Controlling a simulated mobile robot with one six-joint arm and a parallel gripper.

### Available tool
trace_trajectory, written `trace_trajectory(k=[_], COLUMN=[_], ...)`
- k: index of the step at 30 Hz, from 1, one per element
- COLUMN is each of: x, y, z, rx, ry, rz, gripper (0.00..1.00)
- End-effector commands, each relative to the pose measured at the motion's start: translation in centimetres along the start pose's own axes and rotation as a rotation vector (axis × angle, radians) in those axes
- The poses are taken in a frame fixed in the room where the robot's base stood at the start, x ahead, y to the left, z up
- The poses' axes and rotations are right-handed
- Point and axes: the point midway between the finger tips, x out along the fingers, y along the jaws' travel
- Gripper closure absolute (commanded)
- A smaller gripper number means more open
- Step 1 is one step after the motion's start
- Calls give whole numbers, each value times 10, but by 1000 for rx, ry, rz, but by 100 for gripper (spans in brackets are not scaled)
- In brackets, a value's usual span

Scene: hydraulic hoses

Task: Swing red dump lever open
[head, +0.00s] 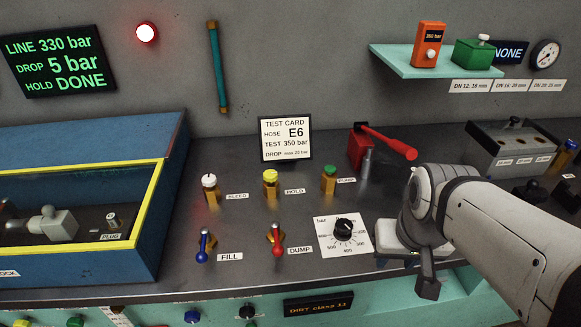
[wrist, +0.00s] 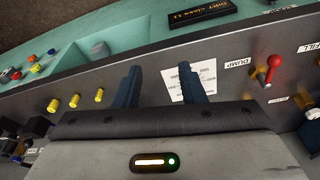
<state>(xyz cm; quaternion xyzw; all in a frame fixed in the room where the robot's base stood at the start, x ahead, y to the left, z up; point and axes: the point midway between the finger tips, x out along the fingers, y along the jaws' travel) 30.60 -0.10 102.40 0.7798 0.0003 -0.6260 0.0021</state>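The red dump lever (head: 278,244) sits on a brass fitting beside the DUMP label, near the front edge of the grey bench. Its rounded end points toward that front edge. In the wrist view the lever (wrist: 272,69) is at the right, beyond the fingers. My gripper (wrist: 160,84) has its two dark fingers apart with no object between them. In the head view my gripper (head: 428,282) is at the bench's front edge, well right of the lever and beyond the pressure dial. It is apart from the lever.
The blue fill lever (head: 204,243) stands left of the dump lever. Bleed, hold and pump knobs stand behind. A white dial plate (head: 343,236) lies between lever and gripper. A red-handled pump (head: 365,147) is at the back. The screen (head: 57,62) reads LINE 330 bar, HOLD DONE.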

Motion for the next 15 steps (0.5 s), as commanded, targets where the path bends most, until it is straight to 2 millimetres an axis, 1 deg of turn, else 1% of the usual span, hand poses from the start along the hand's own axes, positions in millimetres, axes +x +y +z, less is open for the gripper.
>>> trace_trajectory(k=[10, 14, 15], x=[0, -1, -2], y=[0, -3, -6], z=[0, -3, -6], rx=[0, -14, -30], ry=[1, -5, -11], rz=[0, -5, -11], gripper=[64, 54, 54])
